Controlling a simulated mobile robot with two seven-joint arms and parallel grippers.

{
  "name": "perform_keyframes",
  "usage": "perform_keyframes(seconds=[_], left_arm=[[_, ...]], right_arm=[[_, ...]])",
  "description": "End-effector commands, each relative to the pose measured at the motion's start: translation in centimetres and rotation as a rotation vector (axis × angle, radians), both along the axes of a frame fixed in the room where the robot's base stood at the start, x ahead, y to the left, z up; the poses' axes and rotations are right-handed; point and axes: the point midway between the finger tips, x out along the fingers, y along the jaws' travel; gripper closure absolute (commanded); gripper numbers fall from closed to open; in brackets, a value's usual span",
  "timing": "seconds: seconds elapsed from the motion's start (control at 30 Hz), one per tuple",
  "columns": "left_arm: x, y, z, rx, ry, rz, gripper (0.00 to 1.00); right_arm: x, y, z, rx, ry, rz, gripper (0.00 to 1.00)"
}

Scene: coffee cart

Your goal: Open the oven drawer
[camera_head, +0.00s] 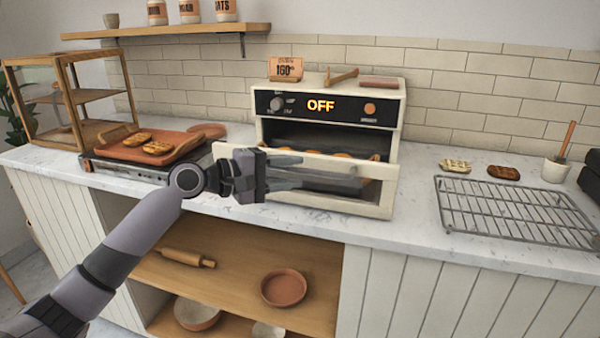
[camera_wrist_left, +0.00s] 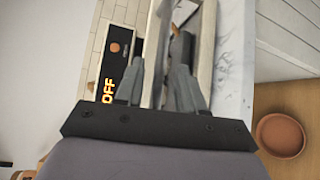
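The cream oven (camera_head: 394,119) stands on the counter, its black panel (camera_head: 360,108) reading OFF. Its drawer front (camera_head: 376,172), with a glass pane, stands forward of the body, so the drawer is partly out. Brown baked pieces (camera_head: 343,155) show behind its top rail. My left gripper (camera_head: 296,170) is at the left half of the drawer front. In the left wrist view, its fingers (camera_wrist_left: 160,82) are spread, one on each side of the cream top rail (camera_wrist_left: 153,50). I cannot tell whether they touch it. My right gripper is not in view.
A wooden tray with pastries (camera_head: 150,146) stands left of the oven, beside a wooden display case (camera_head: 70,100). A wire rack (camera_head: 515,212) lies on the counter at right. The counter edge runs below the drawer, above an open shelf (camera_head: 235,275).

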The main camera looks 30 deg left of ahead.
Motion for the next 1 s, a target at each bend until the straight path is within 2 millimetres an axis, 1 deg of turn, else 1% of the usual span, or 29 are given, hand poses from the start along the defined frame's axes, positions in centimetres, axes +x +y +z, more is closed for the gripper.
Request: perform_keyframes(seconds=[0.1, 0.33, 0.5, 1.0], left_arm=[[-1.5, 0.9, 0.0, 0.004, 0.002, 0.0, 0.61], [-3.1, 1.9, 0.4, 0.001, 0.0, 0.0, 0.61], [-3.4, 2.1, 0.5, 0.0, 0.001, -0.001, 0.61], [-3.4, 2.1, 0.4, 0.005, 0.0, 0.0, 0.61]], right_arm=[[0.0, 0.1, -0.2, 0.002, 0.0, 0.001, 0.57], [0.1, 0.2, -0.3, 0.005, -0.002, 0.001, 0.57], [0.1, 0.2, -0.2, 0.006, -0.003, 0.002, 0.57], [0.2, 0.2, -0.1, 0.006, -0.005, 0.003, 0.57]])
